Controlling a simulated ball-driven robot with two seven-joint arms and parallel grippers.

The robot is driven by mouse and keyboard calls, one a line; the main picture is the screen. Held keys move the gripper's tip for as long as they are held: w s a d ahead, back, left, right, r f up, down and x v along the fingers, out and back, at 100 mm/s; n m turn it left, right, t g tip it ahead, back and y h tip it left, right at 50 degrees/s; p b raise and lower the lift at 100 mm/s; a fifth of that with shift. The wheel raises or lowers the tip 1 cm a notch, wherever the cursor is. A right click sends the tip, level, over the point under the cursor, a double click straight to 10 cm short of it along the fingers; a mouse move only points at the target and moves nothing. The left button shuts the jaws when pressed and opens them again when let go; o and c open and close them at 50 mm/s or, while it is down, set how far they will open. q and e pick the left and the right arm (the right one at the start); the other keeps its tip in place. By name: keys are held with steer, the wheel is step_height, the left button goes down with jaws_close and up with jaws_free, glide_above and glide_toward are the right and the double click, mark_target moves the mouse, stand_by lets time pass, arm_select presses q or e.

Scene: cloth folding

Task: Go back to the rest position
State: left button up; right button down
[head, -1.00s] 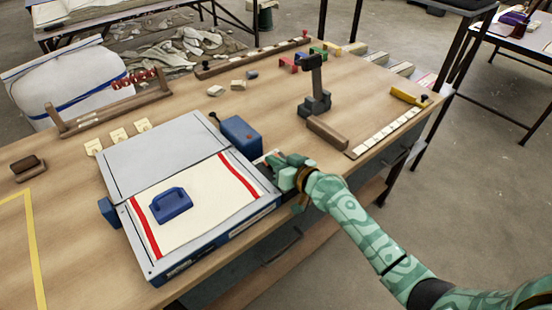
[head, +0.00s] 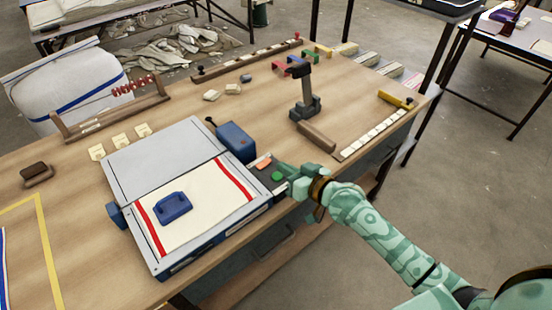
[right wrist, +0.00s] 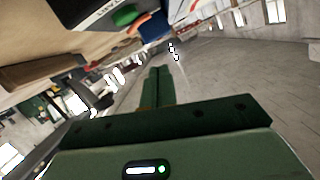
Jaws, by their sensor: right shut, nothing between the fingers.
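My right gripper (head: 284,173) is just right of the folding machine, beside its control box (head: 266,172) with an orange and a green button. Its fingers are shut and empty; they show close together in the right wrist view (right wrist: 157,88). The machine has a bare grey panel (head: 160,157) and a dark blue front edge. A cream cloth with red stripes (head: 205,195) lies flat on its near panel. A blue handled block (head: 173,206) sits on the cloth. My left gripper is not in view.
A blue box (head: 236,141) adjoins the machine's far right side. A dark upright stand (head: 305,100) and a white-marked strip (head: 372,135) are farther right on the table (head: 265,110). Open floor (head: 450,180) lies right of the table.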

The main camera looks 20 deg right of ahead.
steer(key=shift+s+d+r, duration=0.15)
steer(key=shift+s, duration=0.4)
